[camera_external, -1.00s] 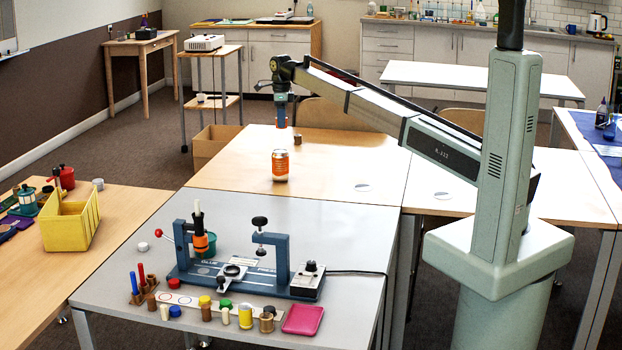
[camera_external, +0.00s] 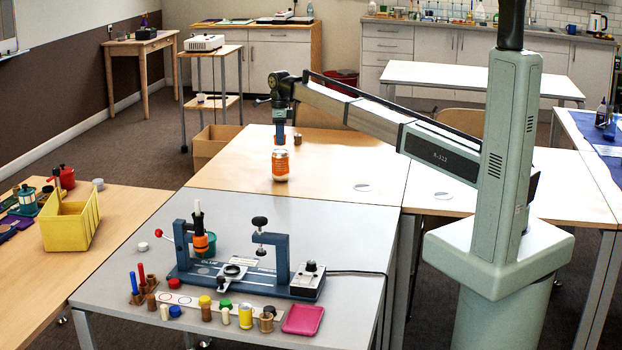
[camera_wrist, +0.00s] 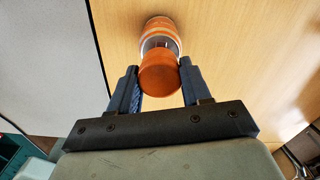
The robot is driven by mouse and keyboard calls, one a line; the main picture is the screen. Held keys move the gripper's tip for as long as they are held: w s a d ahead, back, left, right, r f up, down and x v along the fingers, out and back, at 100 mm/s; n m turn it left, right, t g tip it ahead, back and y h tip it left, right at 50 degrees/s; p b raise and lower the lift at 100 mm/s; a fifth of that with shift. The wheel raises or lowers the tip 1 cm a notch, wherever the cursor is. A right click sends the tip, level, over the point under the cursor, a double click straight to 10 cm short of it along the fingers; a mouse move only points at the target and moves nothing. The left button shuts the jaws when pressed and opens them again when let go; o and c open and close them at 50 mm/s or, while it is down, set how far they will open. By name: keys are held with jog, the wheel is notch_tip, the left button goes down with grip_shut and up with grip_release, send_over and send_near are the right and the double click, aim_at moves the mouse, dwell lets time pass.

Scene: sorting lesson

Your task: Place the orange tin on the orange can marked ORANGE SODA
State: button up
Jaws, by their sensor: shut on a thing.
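The orange can (camera_external: 280,166) stands upright on the wooden table, with an orange band and a pale lower part; its lettering is too small to read. My gripper (camera_external: 280,143) points down right above it. In the wrist view my gripper (camera_wrist: 158,70) is shut on the round orange tin (camera_wrist: 160,75), held between both fingers. The can (camera_wrist: 160,28) shows just past the tin, which hides part of the can's top. I cannot tell whether tin and can touch.
A small brown cylinder (camera_external: 297,139) stands behind the can, close to the right of my gripper. The grey table (camera_external: 350,225) in front carries a blue press frame (camera_external: 240,278) and several small parts. The wooden table around the can is mostly clear.

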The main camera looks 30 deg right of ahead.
jog(key=shift+f, duration=1.2)
jog(key=shift+f, duration=0.15)
jog(key=o, duration=1.1)
jog(key=shift+c, duration=0.2)
notch_tip(320, 180, up, 12)
jog(key=shift+r, duration=0.2)
